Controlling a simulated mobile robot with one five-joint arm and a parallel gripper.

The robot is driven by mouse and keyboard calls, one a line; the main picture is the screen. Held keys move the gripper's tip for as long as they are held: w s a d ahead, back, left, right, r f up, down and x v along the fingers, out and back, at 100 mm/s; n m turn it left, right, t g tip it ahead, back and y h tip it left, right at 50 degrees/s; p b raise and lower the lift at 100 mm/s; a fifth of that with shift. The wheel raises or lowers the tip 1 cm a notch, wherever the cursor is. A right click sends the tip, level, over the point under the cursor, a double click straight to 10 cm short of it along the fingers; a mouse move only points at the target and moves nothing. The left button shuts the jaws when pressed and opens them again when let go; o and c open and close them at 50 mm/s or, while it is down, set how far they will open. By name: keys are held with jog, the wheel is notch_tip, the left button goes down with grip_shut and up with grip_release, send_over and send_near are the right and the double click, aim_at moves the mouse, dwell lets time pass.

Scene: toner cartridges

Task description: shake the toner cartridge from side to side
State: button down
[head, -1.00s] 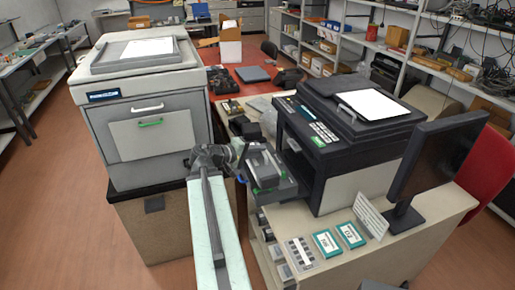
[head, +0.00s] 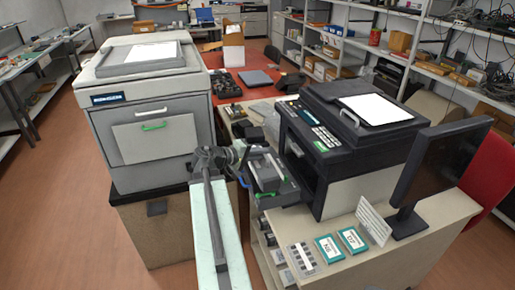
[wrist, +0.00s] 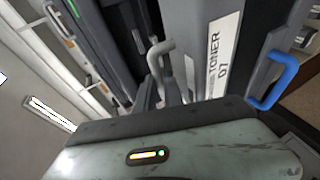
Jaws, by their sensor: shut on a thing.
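The toner cartridge (head: 266,174) is a dark grey block. In the head view it is off the end of my arm, in front of the black printer's open front. In the wrist view the cartridge (wrist: 212,45) fills the upper middle, with a white label reading "TONER 07" and a blue handle at its right. My gripper (wrist: 162,88) is shut on the cartridge, its fingers at a bent grey handle piece. In the head view my gripper (head: 240,160) is small and partly hidden against the cartridge. I cannot tell whether the cartridge touches the printer.
The black printer (head: 345,150) stands close on the right, on a beige desk (head: 425,225) with teal-labelled boxes (head: 329,248) and a monitor (head: 437,165). A large grey printer (head: 152,125) stands on the left. Open floor (head: 60,200) lies at far left.

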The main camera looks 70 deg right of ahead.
jog(key=shift+s+a, duration=0.45)
jog(key=shift+a, duration=0.1)
jog(key=shift+w+d, duration=0.1)
jog(key=w+d, duration=0.3)
jog(key=d, duration=0.1)
jog(key=shift+w+d, duration=0.2)
jog(key=shift+w, duration=0.15)
jog(key=shift+s+a, duration=0.95)
jog(key=shift+a, duration=0.2)
jog(key=shift+s+a, duration=0.95)
jog(key=shift+a, duration=0.2)
jog(key=shift+d, duration=0.1)
